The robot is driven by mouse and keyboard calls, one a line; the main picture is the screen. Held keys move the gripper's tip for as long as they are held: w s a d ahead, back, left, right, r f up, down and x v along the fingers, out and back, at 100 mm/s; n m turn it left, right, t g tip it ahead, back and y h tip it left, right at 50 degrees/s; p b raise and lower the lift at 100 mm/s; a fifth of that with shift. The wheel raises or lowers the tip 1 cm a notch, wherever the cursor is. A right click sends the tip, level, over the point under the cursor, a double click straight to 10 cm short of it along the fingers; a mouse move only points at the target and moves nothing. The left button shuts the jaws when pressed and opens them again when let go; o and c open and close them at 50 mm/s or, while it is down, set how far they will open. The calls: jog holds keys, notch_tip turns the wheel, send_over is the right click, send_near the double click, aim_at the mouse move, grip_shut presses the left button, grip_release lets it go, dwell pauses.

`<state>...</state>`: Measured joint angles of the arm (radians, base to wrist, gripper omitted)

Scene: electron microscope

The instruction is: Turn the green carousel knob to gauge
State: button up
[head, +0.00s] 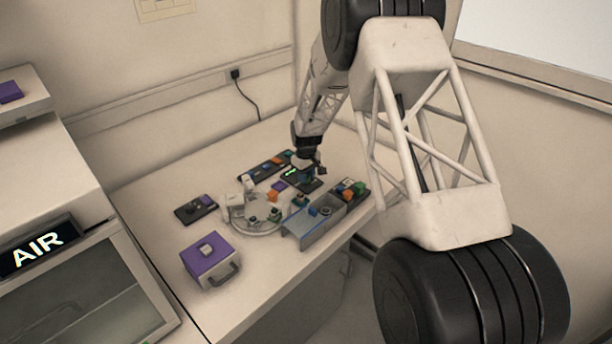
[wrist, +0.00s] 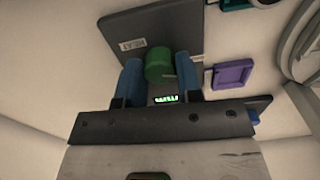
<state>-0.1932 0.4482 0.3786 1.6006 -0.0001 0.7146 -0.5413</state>
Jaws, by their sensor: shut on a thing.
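A round pale carousel (head: 257,227) stands left of my gripper. A grey open tray (head: 318,228), a purple-topped box (head: 211,259) with a handle and a dark panel (head: 195,210) are nearby. A purple square frame (wrist: 232,75) lies right of the fingers in the wrist view.

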jog(key=shift+r, duration=0.1)
jog(key=o, duration=0.9)
jog(key=shift+o, duration=0.2)
jog(key=shift+r, duration=3.85)
